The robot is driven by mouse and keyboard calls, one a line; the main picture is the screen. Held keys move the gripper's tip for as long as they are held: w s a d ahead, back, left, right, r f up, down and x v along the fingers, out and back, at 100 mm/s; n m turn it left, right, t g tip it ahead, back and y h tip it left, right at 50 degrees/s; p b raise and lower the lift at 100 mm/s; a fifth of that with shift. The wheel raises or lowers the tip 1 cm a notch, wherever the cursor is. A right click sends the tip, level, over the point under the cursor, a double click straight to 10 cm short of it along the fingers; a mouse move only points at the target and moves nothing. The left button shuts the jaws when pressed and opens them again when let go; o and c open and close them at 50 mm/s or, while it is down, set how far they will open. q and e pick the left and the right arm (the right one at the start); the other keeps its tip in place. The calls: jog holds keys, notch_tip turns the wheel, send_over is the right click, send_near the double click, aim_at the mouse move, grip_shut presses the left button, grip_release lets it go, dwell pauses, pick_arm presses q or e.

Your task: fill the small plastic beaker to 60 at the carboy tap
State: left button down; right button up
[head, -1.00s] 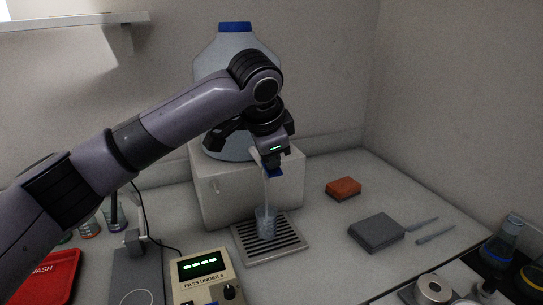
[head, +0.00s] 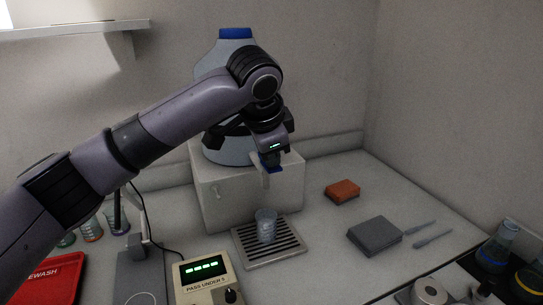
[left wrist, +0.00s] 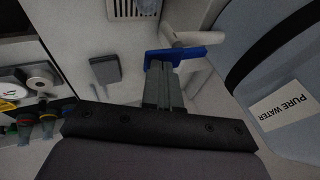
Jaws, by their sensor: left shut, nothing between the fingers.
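The small clear plastic beaker (head: 266,226) stands upright on the drip tray (head: 271,250), under the tap spout (head: 266,178). It holds some clear liquid; its scale is too small to read. No stream shows between spout and beaker. The carboy (head: 224,62), with a blue cap, stands on a white block, partly hidden behind my left arm. My left gripper (head: 271,158) is shut and empty at the tap's blue lever (head: 272,169). In the left wrist view the fingertips (left wrist: 162,68) are against or just beside the lever (left wrist: 176,53). My right gripper is not in view.
The white block (head: 226,196) stands behind the tray. An orange sponge (head: 342,190) and a grey block (head: 375,235) lie to the right. A device with a green display (head: 205,270) is in front left. Flasks (head: 498,247) stand at the right edge.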

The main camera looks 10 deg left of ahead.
pick_arm(q)
jog(key=v, duration=0.6)
jog(key=shift+r+b, duration=0.2)
jog(key=shift+b, duration=0.1)
jog(key=shift+s+f, duration=0.15)
